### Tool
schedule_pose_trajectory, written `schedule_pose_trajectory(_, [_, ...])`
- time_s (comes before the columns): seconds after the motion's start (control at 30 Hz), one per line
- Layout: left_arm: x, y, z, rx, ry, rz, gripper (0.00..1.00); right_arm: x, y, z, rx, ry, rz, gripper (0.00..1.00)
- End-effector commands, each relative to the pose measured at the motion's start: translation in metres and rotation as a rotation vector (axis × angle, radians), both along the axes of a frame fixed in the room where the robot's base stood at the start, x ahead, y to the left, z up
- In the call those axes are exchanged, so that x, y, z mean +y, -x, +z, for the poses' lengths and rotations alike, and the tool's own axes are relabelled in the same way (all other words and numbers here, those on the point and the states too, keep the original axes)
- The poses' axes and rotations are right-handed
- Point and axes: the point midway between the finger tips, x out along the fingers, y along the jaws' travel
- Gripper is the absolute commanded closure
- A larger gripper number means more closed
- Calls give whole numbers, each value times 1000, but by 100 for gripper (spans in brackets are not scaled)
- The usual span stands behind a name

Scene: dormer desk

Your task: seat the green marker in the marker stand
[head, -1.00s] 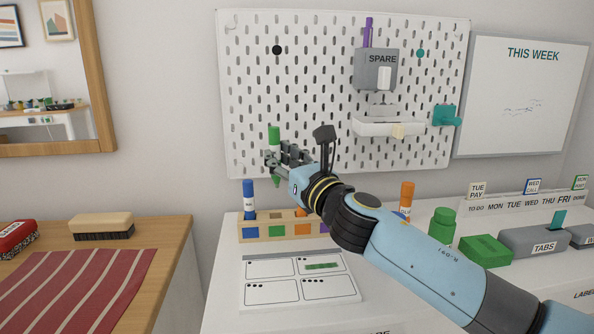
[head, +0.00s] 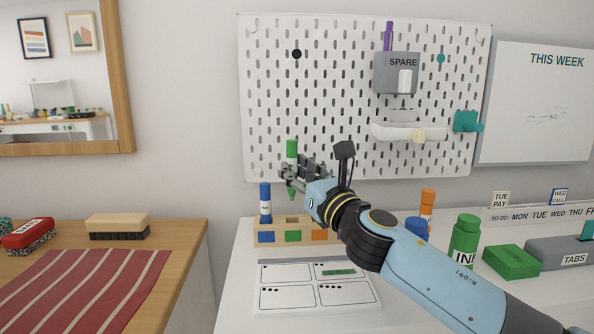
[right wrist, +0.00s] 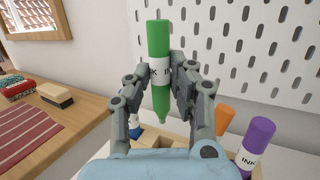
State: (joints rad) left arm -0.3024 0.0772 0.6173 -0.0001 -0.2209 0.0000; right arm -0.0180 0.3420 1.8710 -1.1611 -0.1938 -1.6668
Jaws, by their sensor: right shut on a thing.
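The green marker (head: 292,150) is upright with its tip down, held in my right gripper (head: 291,173). In the right wrist view the fingers (right wrist: 160,78) are shut around its white label band, and the marker (right wrist: 159,40) points down over the stand. The wooden marker stand (head: 285,222) sits on the white desk, with coloured squares along its front. A blue marker (head: 265,203) stands in its left slot. The green tip is above the stand, apart from it. My arm hides the stand's right end. My left gripper is not in view.
Orange (right wrist: 223,119) and purple (right wrist: 256,142) markers stand at the right in the wrist view. A green ink bottle (head: 464,240) and green box (head: 511,262) are right of my arm. A card (head: 318,293) lies in front of the stand; a pegboard (head: 340,90) is behind.

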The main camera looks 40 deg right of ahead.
Motion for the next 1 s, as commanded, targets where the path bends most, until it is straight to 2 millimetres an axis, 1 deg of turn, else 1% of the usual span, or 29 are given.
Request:
schedule_pose_trajectory(0.03, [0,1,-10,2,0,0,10,0,0,-11,2,0,0,100])
schedule_pose_trajectory(0.1, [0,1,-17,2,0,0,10,0,0,-19,2,0,0,100])
schedule_pose_trajectory(0.3, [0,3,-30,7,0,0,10,0,0,-32,1,0,0,100])
schedule_pose_trajectory(1.0, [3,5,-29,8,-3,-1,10,0,0,-31,0,0,0,100])
